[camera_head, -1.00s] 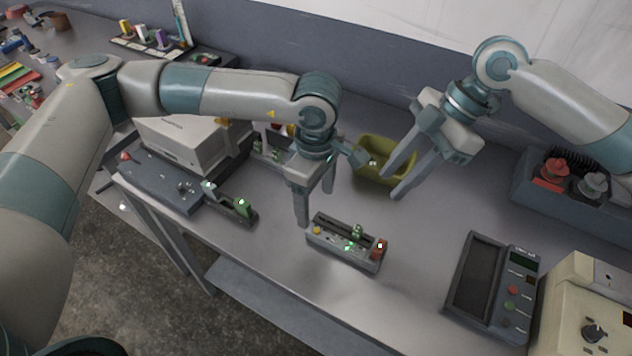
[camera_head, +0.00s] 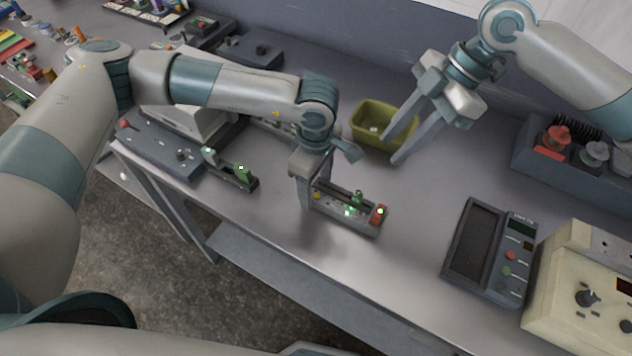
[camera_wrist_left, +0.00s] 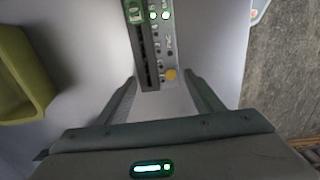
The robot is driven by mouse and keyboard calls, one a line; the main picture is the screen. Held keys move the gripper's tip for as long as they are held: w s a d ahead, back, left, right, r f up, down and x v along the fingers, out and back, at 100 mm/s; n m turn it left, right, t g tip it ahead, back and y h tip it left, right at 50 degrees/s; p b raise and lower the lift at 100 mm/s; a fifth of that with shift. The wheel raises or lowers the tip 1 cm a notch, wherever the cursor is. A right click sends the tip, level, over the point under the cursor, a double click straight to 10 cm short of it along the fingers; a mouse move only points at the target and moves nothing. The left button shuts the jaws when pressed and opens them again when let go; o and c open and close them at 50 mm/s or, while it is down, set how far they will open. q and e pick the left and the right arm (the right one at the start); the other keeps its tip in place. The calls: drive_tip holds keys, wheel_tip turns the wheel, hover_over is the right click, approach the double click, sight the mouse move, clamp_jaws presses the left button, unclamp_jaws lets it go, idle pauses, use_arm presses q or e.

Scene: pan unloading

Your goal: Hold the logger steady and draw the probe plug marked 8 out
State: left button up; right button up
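The logger (camera_head: 345,222) is a slim grey box on the bench, with a green plug (camera_head: 357,198), a red block (camera_head: 380,214) and lit green lights. No number 8 is legible. My left gripper (camera_head: 312,190) is lowered at the logger's left end. The green plug also shows at the top there (camera_wrist_left: 135,12). My right gripper (camera_head: 392,150) is open and empty, up and right of the logger, near the olive bin.
The olive bin (camera_head: 368,112) stands behind the logger. A small dark block with green parts (camera_head: 232,170) lies to the left. A handheld meter (camera_head: 480,250) and a beige box (camera_head: 580,285) stand right. Bare bench lies between logger and meter.

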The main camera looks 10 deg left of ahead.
sight(359, 191)
use_arm(q)
drive_tip(key=c, duration=1)
use_arm(e)
drive_tip(key=shift+o, duration=0.7)
drive_tip(key=shift+s+a+f+m+t+h, duration=0.15)
drive_tip(key=shift+s+f+m+t, duration=0.7)
drive_tip(key=shift+s+m, duration=0.15)
drive_tip(key=shift+s+a+f+m+t+h, duration=0.15)
drive_tip(key=shift+s+f+m+t, duration=0.7)
drive_tip(key=shift+m, duration=0.25)
drive_tip(key=shift+x, duration=6)
drive_tip(key=shift+s, duration=0.15)
drive_tip(key=shift+c, duration=0.3)
clamp_jaws()
